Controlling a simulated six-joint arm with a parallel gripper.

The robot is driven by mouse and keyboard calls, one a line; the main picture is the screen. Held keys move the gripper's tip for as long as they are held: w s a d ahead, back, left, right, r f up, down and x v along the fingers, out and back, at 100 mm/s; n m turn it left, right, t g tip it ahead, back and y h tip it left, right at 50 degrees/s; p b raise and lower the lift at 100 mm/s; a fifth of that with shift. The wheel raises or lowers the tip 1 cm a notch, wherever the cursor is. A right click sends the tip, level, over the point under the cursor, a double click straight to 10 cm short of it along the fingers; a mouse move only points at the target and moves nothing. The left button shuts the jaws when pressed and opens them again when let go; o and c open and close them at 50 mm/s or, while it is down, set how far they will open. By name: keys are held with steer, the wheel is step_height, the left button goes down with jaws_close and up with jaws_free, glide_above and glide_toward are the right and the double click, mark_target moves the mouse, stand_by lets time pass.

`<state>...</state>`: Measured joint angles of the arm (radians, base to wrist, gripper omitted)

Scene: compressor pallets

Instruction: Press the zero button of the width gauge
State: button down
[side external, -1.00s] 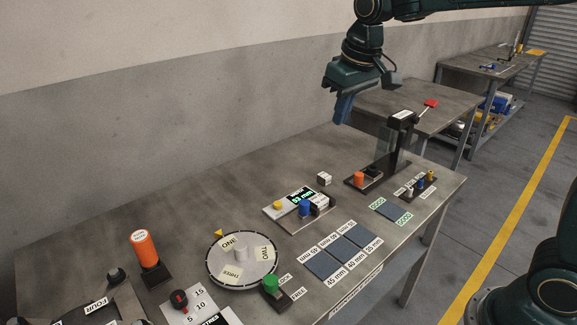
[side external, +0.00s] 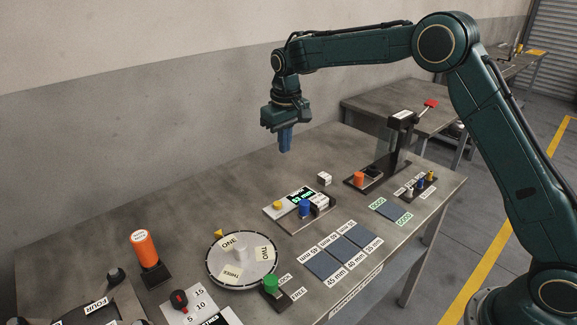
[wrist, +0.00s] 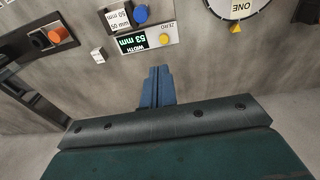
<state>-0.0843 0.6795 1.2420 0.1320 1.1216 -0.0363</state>
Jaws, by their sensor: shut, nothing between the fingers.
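The width gauge (side external: 288,212) is a light plate on the table with a dark display. In the wrist view its display (wrist: 133,41) reads "WIDTH 53 mm". The zero button is a yellow round knob (side external: 277,205) at the gauge's left end; in the wrist view the yellow button (wrist: 164,39) sits beside the word ZERO. A blue knob (side external: 304,208) stands on the gauge next to white labelled blocks (side external: 319,203). My gripper (side external: 285,150) is shut and empty, its blue fingers pointing down, well above the table behind the gauge. The wrist view shows its closed fingertips (wrist: 158,72) close below the yellow button in the picture.
A round dial (side external: 243,281) marked ONE, TWO, THREE lies left of the gauge. A small white block (side external: 324,178) sits behind it. A dark stand with an orange button (side external: 359,178) is to the right. Blue labelled pads (side external: 342,252) lie in front.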

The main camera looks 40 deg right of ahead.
glide_above(277, 203)
steer(key=s, duration=0.1)
steer(key=f, duration=0.3)
steer(key=a+f, duration=0.1)
steer(key=f, duration=0.1)
steer(key=shift+f, duration=0.1)
steer(key=f, duration=0.9)
steer(key=d+f, duration=0.1)
steer(key=f, duration=0.4)
steer(key=shift+w, duration=0.35)
